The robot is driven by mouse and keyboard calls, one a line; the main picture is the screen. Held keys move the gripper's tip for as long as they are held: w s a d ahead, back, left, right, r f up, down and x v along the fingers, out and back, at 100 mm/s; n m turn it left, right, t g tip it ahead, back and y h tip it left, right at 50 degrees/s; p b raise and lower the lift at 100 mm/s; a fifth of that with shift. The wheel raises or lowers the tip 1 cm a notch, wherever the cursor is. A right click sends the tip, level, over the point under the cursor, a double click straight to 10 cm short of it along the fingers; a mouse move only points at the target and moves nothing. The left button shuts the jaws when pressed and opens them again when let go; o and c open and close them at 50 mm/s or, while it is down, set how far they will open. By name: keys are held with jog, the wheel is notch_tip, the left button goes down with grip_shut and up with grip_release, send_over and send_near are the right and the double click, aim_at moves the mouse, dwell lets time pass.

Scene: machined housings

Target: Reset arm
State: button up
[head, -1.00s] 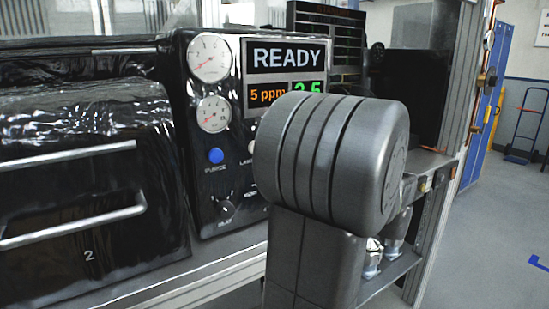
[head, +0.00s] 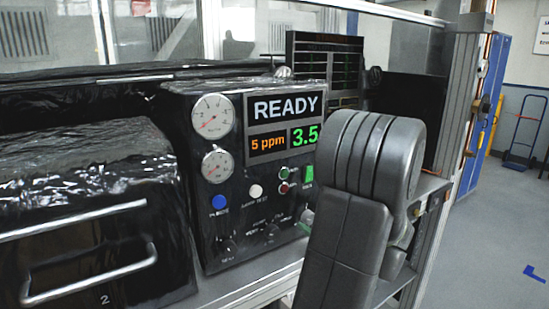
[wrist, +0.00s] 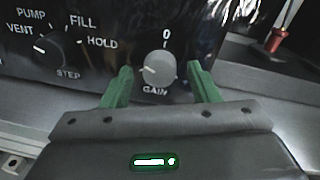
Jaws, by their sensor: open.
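My gripper (wrist: 162,88) shows in the wrist view with its two green fingers apart. The fingers stand on either side of a round grey knob marked GAIN (wrist: 159,69), with a visible space on each side; whether they touch it cannot be seen, but they look clear of it. A second knob marked STEP (wrist: 58,50) is to the left, with PUMP, VENT, FILL and HOLD around it. In the head view my arm's grey links cover the gripper and part of the panel.
The black control panel (head: 232,178) carries two gauges, a READY display (head: 287,108), a blue button (head: 219,202) and several knobs. A black cabinet with handles (head: 85,220) stands left. Open grey floor (head: 490,230) lies right, with a blue hand truck (head: 530,130) beyond.

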jog(key=m+p, duration=0.4)
jog(key=p, duration=0.1)
jog(key=shift+r+m, duration=0.1)
jog(key=shift+m, duration=0.3)
jog(key=shift+s+d+f, duration=0.2)
jog(key=shift+d+f, duration=0.05)
jog(key=shift+s+d, duration=0.3)
jog(key=shift+s, duration=0.2)
jog(key=shift+r, duration=0.1)
